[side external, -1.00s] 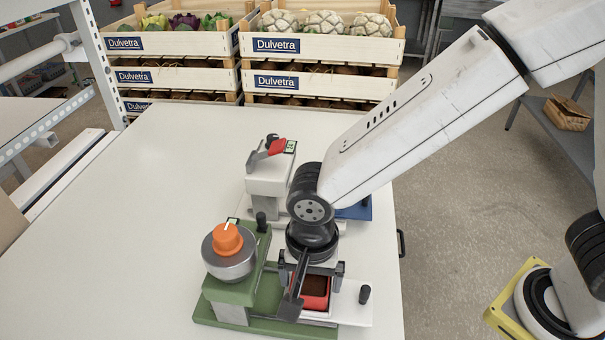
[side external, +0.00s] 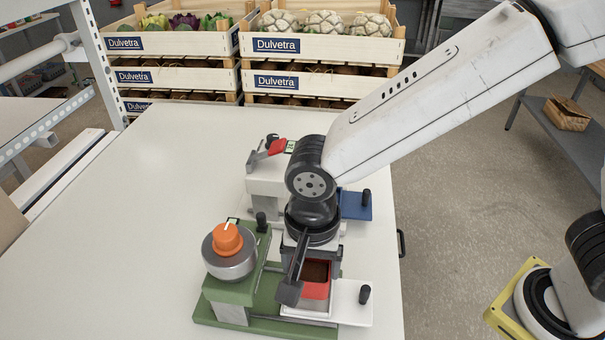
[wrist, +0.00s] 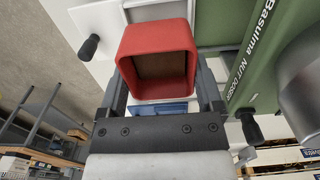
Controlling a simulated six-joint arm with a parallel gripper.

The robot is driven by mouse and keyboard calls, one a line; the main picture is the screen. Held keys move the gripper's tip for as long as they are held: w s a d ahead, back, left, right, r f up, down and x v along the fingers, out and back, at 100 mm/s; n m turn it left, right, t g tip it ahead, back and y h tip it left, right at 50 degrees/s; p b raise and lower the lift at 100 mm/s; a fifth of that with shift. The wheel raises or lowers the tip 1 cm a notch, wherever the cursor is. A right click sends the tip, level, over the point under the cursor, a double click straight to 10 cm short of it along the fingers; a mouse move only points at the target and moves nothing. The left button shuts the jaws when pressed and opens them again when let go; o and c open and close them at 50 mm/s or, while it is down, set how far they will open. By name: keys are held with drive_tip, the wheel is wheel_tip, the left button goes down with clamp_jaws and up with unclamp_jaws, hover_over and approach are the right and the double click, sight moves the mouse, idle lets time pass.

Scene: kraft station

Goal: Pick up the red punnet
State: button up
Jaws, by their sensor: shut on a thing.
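The red punnet (side external: 316,290) is an open square box with a dark brown inside. In the side view it is directly under my wrist, above the white fixture (side external: 352,315), with a grey part showing just below it. My gripper (side external: 313,270) points down and is shut on the punnet. In the wrist view the punnet (wrist: 157,30) sits between the two dark fingers of my gripper (wrist: 160,72), one on each side. A dark bar of the gripper hides part of the punnet's left side in the side view.
A green machine (side external: 232,292) with an orange knob (side external: 228,238) stands close to the left. A grey-white device with a red handle (side external: 277,147) and a blue plate (side external: 356,206) are behind. Stacked vegetable crates (side external: 275,46) stand beyond the table. The table's left part (side external: 150,220) is clear.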

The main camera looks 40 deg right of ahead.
sight(310, 272)
wheel_tip(310, 272, up, 6)
drive_tip(key=shift+r, duration=0.15)
idle(0.7)
drive_tip(key=shift+w+d, duration=0.35)
drive_tip(key=shift+w, duration=0.2)
drive_tip(key=w+d+f, duration=0.3)
drive_tip(key=w+d, duration=1.1)
drive_tip(key=d, duration=0.1)
drive_tip(key=shift+w, duration=0.15)
drive_tip(key=shift+f, duration=0.3)
drive_tip(key=shift+f, duration=2.55)
drive_tip(key=shift+f, duration=0.7)
